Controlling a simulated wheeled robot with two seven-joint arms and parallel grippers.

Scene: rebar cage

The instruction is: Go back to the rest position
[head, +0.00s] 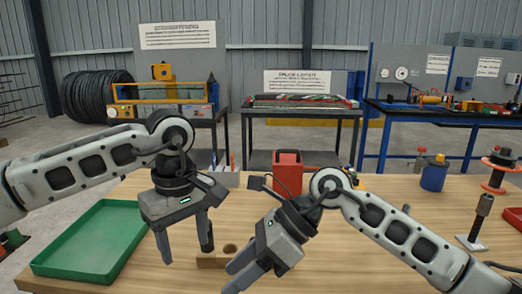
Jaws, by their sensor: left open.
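My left gripper (184,238) hangs fingers-down over the wooden table (330,240), left of centre in the head view. Its jaws are apart. Its right finger is close to a dark upright cylinder (207,240); I cannot tell whether they touch. The cylinder stands at a small wooden block with holes (228,254), partly hidden by my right gripper. My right gripper (236,274) points down and left at the front of the table, near that block. Its fingers are seen at a slant, so its opening is unclear.
A green tray (75,272) lies on the left. A red container (287,172) stands behind my grippers. A blue canister (434,174), an orange spool (496,172) and a dark upright tool (478,222) stand on the right. The table's centre right is partly clear.

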